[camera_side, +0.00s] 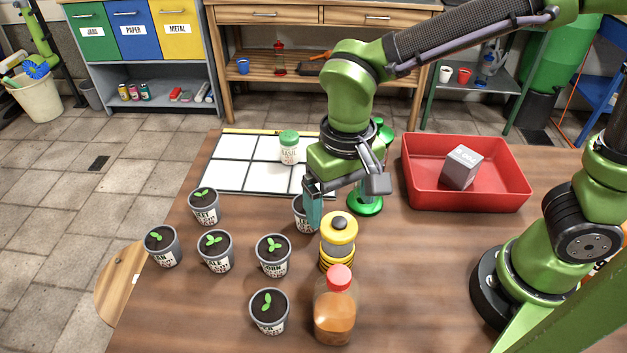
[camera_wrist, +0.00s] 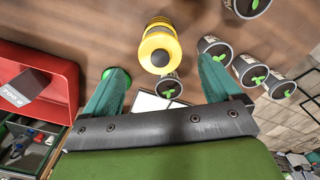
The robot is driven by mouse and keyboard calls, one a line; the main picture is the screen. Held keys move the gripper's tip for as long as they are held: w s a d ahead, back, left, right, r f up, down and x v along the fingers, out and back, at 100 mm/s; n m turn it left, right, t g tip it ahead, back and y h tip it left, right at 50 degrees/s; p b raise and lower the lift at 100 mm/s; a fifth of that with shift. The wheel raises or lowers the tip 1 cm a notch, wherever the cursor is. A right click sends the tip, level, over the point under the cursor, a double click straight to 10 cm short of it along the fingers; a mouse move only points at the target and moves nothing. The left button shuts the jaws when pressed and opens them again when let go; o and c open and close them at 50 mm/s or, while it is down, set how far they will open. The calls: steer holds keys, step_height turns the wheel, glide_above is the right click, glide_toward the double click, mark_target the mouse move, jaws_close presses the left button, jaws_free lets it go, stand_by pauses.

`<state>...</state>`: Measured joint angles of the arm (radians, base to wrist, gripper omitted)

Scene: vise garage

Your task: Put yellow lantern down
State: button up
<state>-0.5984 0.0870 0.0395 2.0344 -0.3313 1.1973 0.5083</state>
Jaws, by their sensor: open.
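The yellow lantern (camera_side: 338,256), with a dark round cap on top, stands upright on the wooden table (camera_side: 420,270) just behind an amber bottle with a red cap (camera_side: 335,310). In the wrist view the lantern (camera_wrist: 159,48) lies beyond my fingertips, centred between them in the picture. My gripper (camera_wrist: 161,72) is open, its two teal fingers spread wide with nothing held between them. In the side view my gripper (camera_side: 338,205) is above and behind the lantern, with one teal finger close to its upper left. The other finger is mostly hidden.
Several potted seedlings (camera_side: 215,251) stand to the left, one partly behind my finger. A white-tiled board (camera_side: 235,178) with a green-lidded jar (camera_side: 289,148) lies behind. A green-based object (camera_side: 366,204) stands behind my gripper. A red tray (camera_side: 470,198) with a grey block (camera_side: 461,168) is right.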

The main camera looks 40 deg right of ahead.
step_height(320, 180, up, 3)
steer(key=shift+d+r, duration=0.1)
steer(key=s+d+r+m+t+y, duration=0.1)
steer(key=d+r+t, duration=0.2)
steer(key=d, duration=0.5)
steer(key=s+d+r+t+y, duration=0.1)
steer(key=d+t, duration=0.3)
steer(key=d, duration=0.4)
steer(key=shift+s+d+r+m, duration=0.2)
steer(key=shift+s+r+m, duration=0.3)
steer(key=shift+r, duration=0.4)
